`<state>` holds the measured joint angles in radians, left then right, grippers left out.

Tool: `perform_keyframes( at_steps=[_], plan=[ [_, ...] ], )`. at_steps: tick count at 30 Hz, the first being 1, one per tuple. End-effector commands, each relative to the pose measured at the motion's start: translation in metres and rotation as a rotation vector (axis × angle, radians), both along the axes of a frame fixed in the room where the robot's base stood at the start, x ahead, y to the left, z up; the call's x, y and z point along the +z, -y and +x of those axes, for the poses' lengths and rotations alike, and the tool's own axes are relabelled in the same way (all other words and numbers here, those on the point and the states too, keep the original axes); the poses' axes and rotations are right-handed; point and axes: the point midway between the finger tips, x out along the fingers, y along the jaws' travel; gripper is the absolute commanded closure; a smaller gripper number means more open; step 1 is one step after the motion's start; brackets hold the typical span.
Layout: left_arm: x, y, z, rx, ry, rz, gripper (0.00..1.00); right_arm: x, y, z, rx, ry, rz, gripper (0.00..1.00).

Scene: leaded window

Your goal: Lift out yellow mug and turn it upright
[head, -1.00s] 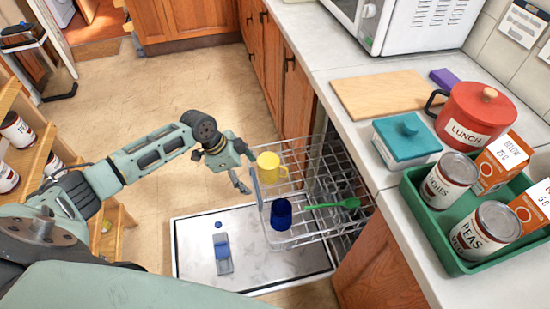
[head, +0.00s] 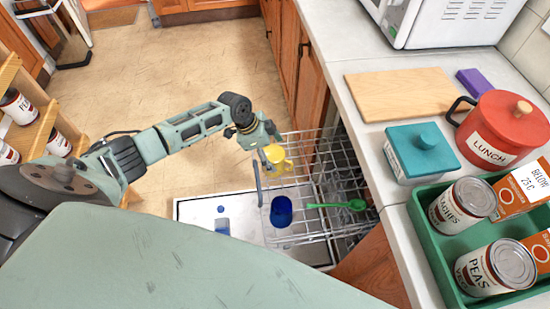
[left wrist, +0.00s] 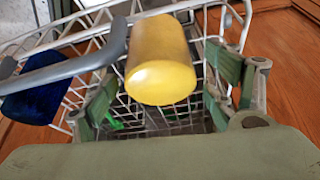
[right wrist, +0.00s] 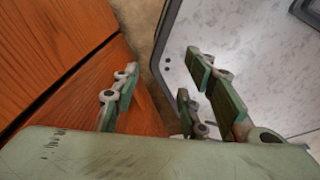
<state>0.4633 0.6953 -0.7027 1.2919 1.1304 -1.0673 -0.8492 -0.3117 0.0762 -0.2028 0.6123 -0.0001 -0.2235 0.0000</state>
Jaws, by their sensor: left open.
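The yellow mug (head: 274,155) is upside down in the extended wire dishwasher rack (head: 310,222). In the left wrist view the mug (left wrist: 160,52) shows its closed base towards the camera. My left gripper (head: 265,143) is just above the mug. In the left wrist view its open fingers (left wrist: 160,88) stand on either side of the mug, with gaps visible, so it is not clamped. My right gripper (right wrist: 160,92) is open and empty in the right wrist view, and it is not seen in the head view.
A blue cup (head: 281,211) and a green spoon (head: 338,205) are in the rack beside the mug. The open dishwasher door (head: 195,209) lies below. The counter at right holds a cutting board (head: 405,94), teal box (head: 421,152), red pot (head: 503,130) and green tray (head: 428,230).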

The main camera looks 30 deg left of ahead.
Motion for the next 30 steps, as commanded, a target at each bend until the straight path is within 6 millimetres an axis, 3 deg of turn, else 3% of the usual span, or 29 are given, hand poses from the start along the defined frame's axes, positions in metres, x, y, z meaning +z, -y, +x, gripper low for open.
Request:
perform_keyframes(
  at_steps=[4,12,30],
  plan=[
    [-0.015,0.005,0.003,0.001,-0.001,-0.001,0.21,0.0,-0.001,0.01,0.0,0.014,0.001,0.6],
    [-0.017,0.005,0.003,0.0,0.0,0.0,0.21,0.001,-0.001,0.021,-0.002,0.032,0.002,0.6],
    [-0.017,0.005,0.003,0.0,0.0,0.001,0.74,0.001,0.005,0.014,-0.002,0.02,-0.005,0.6]
  ],
)
